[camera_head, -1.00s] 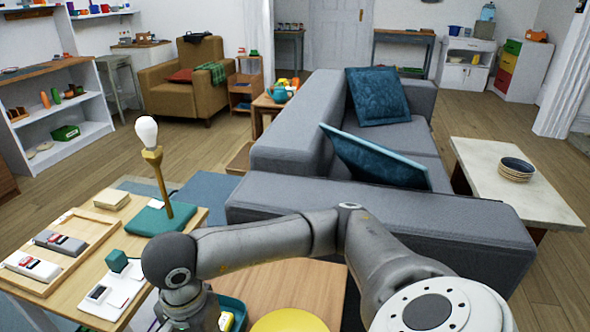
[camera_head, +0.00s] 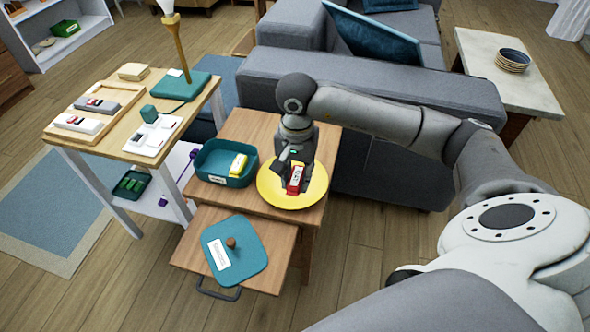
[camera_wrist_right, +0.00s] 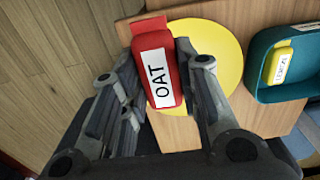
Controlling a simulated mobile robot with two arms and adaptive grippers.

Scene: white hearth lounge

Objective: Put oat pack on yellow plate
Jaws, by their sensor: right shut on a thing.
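The oat pack (camera_head: 295,179) is a red pack with a white label. In the right wrist view the oat pack (camera_wrist_right: 157,72) shows the word OAT and sits between my right fingers. My right gripper (camera_head: 294,170) is shut on it, over the yellow plate (camera_head: 313,196). In the right wrist view the plate (camera_wrist_right: 222,48) lies behind the pack. I cannot tell whether the pack touches the plate. The plate lies on a small wooden side table (camera_head: 258,127). My left gripper is not in view.
A teal bin (camera_head: 212,162) with a yellow pack (camera_head: 238,165) stands left of the plate. A teal lid (camera_head: 250,262) with a knob lies on the pulled-out drawer or shelf in front. A lamp (camera_head: 178,45) stands on the left table. The grey sofa (camera_head: 400,95) is behind.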

